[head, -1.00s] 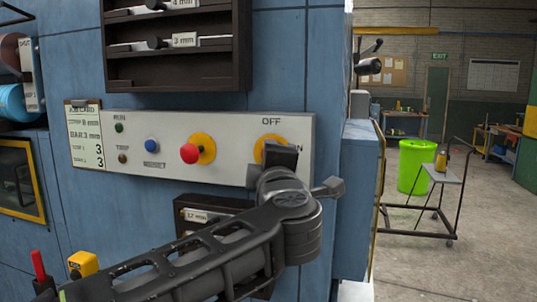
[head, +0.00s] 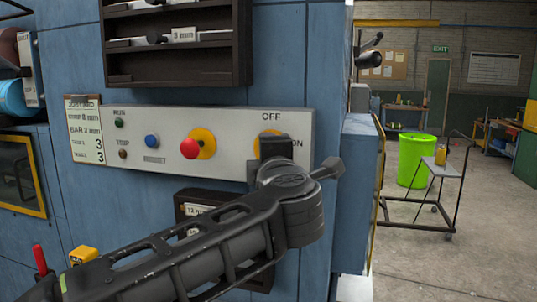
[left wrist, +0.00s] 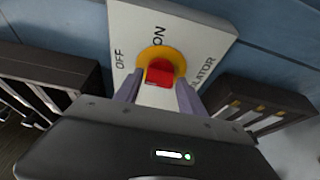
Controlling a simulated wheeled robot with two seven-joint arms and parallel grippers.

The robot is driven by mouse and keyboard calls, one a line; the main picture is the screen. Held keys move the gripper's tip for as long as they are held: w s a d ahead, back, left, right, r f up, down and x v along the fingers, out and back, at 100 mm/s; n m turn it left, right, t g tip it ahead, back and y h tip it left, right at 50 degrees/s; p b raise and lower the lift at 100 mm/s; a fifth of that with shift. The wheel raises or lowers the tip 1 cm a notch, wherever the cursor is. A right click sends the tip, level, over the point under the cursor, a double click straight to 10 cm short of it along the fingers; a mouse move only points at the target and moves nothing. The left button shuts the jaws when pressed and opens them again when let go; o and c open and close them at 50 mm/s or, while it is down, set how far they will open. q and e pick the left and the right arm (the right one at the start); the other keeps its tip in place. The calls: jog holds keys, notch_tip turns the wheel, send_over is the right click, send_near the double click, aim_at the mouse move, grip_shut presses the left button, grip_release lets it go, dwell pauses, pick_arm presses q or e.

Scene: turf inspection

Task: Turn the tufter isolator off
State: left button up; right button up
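The isolator (head: 267,132) is a yellow round plate at the right end of the pale control panel (head: 225,165), mostly hidden in the head view by my left gripper (head: 276,149). In the left wrist view its red handle (left wrist: 159,74) sits on the yellow plate (left wrist: 176,56). ON is printed above the plate there and OFF to the left. The handle appears to line up with ON. My left gripper's two fingers are apart, one on each side of the handle, with small gaps. My right gripper is not in view.
A red button (head: 189,149) on yellow and a blue button (head: 152,141) are further left on the panel. A dark rack (head: 180,72) is above, and another holder (head: 190,200) is below. A green bin (head: 414,162) and trolley (head: 440,170) stand on the floor right.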

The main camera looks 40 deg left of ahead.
pick_arm(q)
jog(key=shift+o, duration=1)
jog(key=shift+d, duration=0.1)
jog(key=b+v, duration=0.2)
jog(key=v, duration=0.5)
jog(key=shift+s+d, duration=0.2)
jog(key=shift+s, duration=0.1)
